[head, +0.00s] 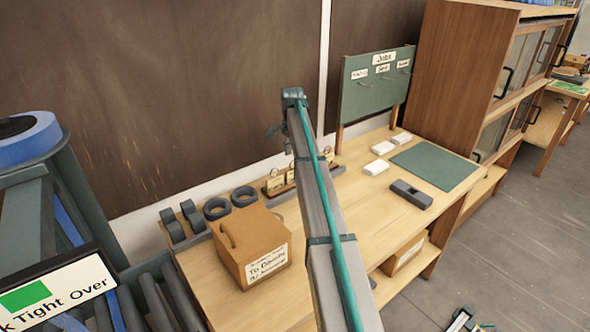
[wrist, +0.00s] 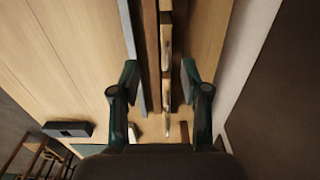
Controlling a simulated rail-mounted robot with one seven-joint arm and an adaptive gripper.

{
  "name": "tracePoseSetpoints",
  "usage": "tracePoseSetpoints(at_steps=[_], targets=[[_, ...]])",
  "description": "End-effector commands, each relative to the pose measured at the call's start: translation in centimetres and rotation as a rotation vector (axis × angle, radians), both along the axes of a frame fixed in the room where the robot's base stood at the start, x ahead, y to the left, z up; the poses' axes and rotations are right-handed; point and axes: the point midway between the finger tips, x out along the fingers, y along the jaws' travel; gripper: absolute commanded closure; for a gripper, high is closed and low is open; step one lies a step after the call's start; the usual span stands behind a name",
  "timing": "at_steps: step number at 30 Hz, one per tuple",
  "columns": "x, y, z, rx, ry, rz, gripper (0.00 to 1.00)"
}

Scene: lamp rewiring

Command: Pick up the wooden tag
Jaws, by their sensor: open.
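Several small pale wooden tags (head: 274,183) stand in a row on a narrow wooden rack (head: 280,191) at the back of the bench, left of my arm in the head view. In the wrist view, the tags show edge-on as a wooden tag (wrist: 167,118) and others along the dark wooden rack (wrist: 151,60). My gripper (wrist: 159,72) is open, with one finger on each side of the rack line and nothing visibly held. I cannot tell how far the fingertips are above the tags. My arm hides part of the row in the head view.
A lidded wooden box (head: 250,250) with a label stands left of my arm, beside dark rings (head: 217,208). A green board (head: 375,85) stands behind.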

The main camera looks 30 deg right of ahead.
Motion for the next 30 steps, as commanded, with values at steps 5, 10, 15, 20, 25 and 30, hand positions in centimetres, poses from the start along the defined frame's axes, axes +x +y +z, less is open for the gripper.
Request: tracePoseSetpoints(at_steps=[5,10,15,20,25,30], targets=[[0.5,1.8,-0.3,0.008,0.012,0.001,0.54],[0.4,1.8,-2.2,0.009,0.013,0.001,0.54],[0.4,1.8,-4.6,0.009,0.013,0.001,0.54],[0.5,1.7,-5.5,0.007,0.011,0.001,0.54],[0.5,1.8,-6.6,0.008,0.012,0.001,0.54],[0.6,1.8,-8.6,0.009,0.013,0.001,0.54]])
